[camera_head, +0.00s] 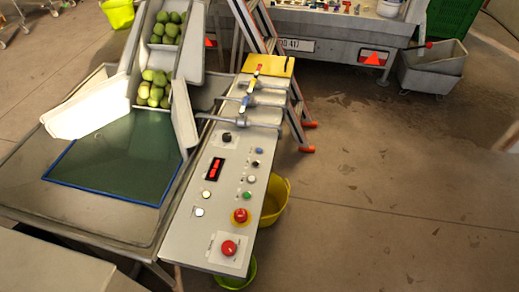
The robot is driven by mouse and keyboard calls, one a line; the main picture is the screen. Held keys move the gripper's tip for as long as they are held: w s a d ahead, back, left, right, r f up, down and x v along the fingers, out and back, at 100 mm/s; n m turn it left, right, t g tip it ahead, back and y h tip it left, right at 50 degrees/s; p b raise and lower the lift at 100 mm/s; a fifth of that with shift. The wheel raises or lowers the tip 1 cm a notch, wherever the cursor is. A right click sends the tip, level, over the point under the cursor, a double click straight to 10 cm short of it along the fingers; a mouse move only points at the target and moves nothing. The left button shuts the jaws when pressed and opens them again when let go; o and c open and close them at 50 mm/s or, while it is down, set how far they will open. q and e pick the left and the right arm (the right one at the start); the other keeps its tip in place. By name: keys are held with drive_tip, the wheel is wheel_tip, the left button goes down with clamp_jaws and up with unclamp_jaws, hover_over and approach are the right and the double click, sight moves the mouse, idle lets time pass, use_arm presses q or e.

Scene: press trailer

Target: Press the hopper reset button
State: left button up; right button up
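A long grey control panel (200,240) runs along the right side of the machine. Its buttons include a blue one (259,151), a dark one (255,163), a white one (251,179) and a green one (247,195). Two more white buttons (206,194) sit at the left, below a red-lit display (215,168). A red mushroom button (240,215) has a yellow surround, and another red one (229,247) sits on a pale plate at the near end. The labels are too small to read, so I cannot tell which is the hopper reset. Neither gripper is in view.
Levers (247,103) stick out across the panel's far end by a yellow plate (278,67). Green fruit (154,90) lies in the chute above a green sheet (115,160). A ladder (270,35) and yellow bucket (273,203) stand beside the panel.

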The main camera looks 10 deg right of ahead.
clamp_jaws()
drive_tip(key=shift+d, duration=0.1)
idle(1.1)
